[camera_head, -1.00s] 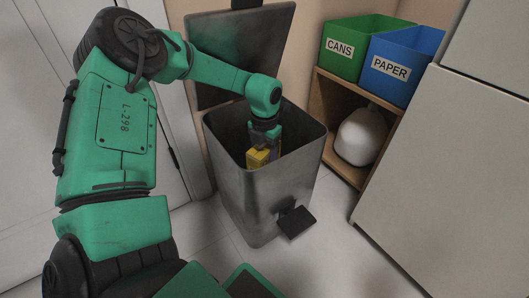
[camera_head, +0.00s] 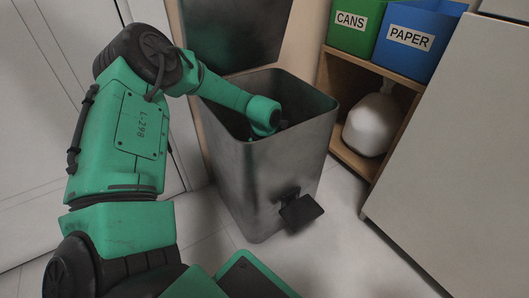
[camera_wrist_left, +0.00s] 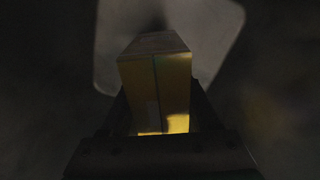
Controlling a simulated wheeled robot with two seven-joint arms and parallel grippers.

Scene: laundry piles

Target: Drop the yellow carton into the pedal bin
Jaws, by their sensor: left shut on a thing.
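The pedal bin (camera_head: 258,185) is a dark grey metal bin in the middle of the head view, with its lid (camera_head: 232,35) raised and its black pedal (camera_head: 302,212) at the front. My left arm reaches over the rim and down into the bin's mouth. The left gripper is hidden inside the bin in the head view. In the dim left wrist view, the left gripper (camera_wrist_left: 157,105) is shut on the yellow carton (camera_wrist_left: 158,75), which sticks out beyond the fingers. The carton is hidden in the head view. My right gripper is not in view.
A pale cabinet (camera_head: 450,150) stands at the far right. Pale floor (camera_head: 330,255) is open before the bin.

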